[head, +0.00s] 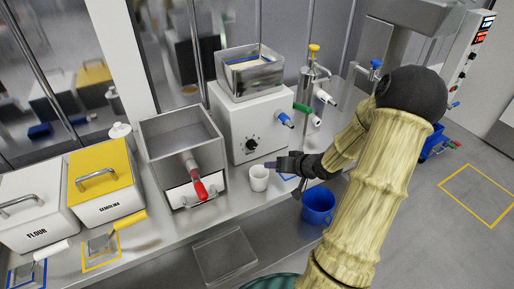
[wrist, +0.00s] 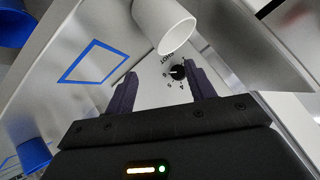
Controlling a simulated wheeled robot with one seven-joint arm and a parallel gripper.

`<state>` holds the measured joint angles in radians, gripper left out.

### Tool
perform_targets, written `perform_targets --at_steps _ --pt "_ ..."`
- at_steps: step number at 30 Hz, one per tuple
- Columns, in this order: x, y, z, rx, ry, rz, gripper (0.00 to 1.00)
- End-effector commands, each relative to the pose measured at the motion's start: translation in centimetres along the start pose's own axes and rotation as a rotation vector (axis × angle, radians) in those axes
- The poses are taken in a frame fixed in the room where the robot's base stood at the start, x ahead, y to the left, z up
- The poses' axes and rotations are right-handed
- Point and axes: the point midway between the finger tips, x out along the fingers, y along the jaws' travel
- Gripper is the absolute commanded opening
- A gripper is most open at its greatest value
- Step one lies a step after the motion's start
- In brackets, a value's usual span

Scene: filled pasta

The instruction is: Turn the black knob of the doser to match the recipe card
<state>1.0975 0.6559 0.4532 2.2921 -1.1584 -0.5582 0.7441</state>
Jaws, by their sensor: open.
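The doser (head: 236,118) is a white box with a steel hopper on top, standing at the back of the counter. Its black knob (head: 251,144) is low on the front face; in the wrist view the knob (wrist: 178,72) shows with a ring of small marks, its pointer setting too small to read surely. My gripper (head: 272,165) is open and empty, in front of the doser and below the knob's level. In the wrist view the knob appears between the fingers of the gripper (wrist: 158,82), beyond their tips and nearer the right one; I see no contact. I cannot make out a recipe card.
A white cup (head: 259,178) stands in front of the doser, close to my gripper; the cup (wrist: 164,24) also shows in the wrist view. A blue-handled spout (head: 286,120) sticks out right of the knob. A red-handled steel box (head: 181,144) stands left, a blue bucket (head: 318,206) right.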

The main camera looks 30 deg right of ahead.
Motion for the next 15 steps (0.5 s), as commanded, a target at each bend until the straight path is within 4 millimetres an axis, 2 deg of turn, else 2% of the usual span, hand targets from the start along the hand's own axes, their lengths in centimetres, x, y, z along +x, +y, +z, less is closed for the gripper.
perform_targets --at_steps 1,6,10,15 --pt "-0.6 1.1 -0.3 0.042 0.039 -0.045 0.55" --pt "-2.9 2.8 -1.4 0.144 0.165 -0.218 0.55" --pt "-4.4 3.3 -1.8 0.182 0.221 -0.305 0.55" --pt "-4.8 3.3 -1.9 0.19 0.236 -0.335 0.55"
